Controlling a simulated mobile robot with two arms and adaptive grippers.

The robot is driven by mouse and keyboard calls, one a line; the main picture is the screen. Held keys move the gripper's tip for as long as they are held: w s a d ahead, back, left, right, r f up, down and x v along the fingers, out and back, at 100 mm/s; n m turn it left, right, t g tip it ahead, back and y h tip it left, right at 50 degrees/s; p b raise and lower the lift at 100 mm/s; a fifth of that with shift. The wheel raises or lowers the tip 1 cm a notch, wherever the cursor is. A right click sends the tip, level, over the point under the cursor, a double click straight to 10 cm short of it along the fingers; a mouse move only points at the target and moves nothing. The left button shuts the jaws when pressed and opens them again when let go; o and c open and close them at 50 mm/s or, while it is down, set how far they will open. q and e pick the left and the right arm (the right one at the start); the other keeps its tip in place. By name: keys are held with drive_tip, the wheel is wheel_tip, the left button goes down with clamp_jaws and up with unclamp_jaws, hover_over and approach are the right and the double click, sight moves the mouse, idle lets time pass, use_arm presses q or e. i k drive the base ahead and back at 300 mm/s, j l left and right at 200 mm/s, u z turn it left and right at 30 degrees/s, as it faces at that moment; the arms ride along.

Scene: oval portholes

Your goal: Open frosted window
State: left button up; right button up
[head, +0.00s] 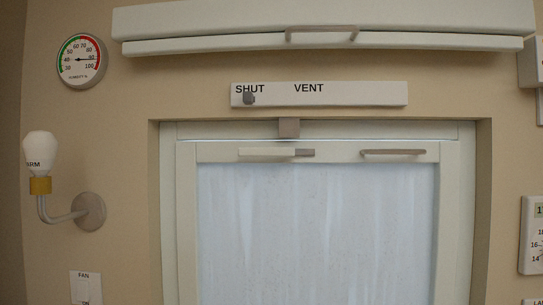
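The frosted window (316,235) fills the lower middle of the head view, with a pale frame and a streaked, cloudy pane. It looks closed in its recess. A grey bar handle (392,153) is at the right of its top rail. A pale lever with a grey end (276,152) lies level at the left of the same rail. A grey block (289,127) sits on the frame's top edge above the lever. The bottom of the window is out of view. Neither of my grippers shows.
Above is a white slide plate (350,94) marked SHUT and VENT, its knob (249,98) under SHUT. A pale shelf-like panel with a handle (322,32) juts out on top. A wall lamp (40,160) and dial (81,61) are at left.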

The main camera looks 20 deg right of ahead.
sight(348, 223)
drive_tip(key=i+j+z, duration=0.15)
drive_tip(key=j+z, duration=0.7)
drive_tip(key=i+l, duration=0.05)
